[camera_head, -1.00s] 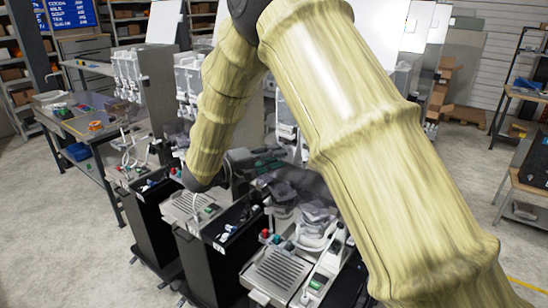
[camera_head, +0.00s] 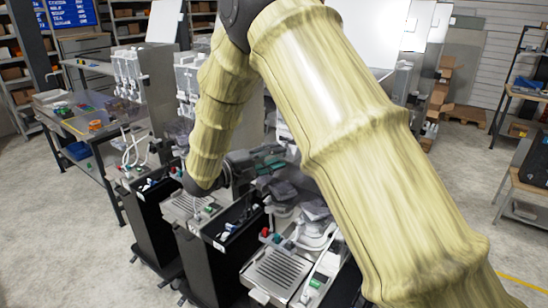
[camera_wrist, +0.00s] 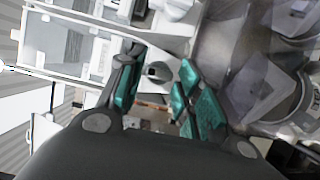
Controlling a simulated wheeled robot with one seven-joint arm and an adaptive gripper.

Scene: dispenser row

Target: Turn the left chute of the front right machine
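The front right machine (camera_head: 275,274) has a slotted metal drip tray at its front and red and teal knobs behind the tray. My arm covers much of its upper part. My gripper (camera_head: 272,164) points right, over the upper part of this machine. In the wrist view my gripper (camera_wrist: 160,88) has its two teal-padded fingers spread. A small grey rounded fitting (camera_wrist: 158,71) on a white machine part shows between them, apart from the pads. I cannot tell whether this fitting is the left chute. Clear hopper-like parts (camera_wrist: 270,70) lie close beside the right finger.
Another machine (camera_head: 187,206) stands to the left, with a further one (camera_head: 137,165) beyond it. A workbench (camera_head: 92,127) with small parts is at the back left. Open floor (camera_head: 55,220) lies at the left, and shelves stand at the right.

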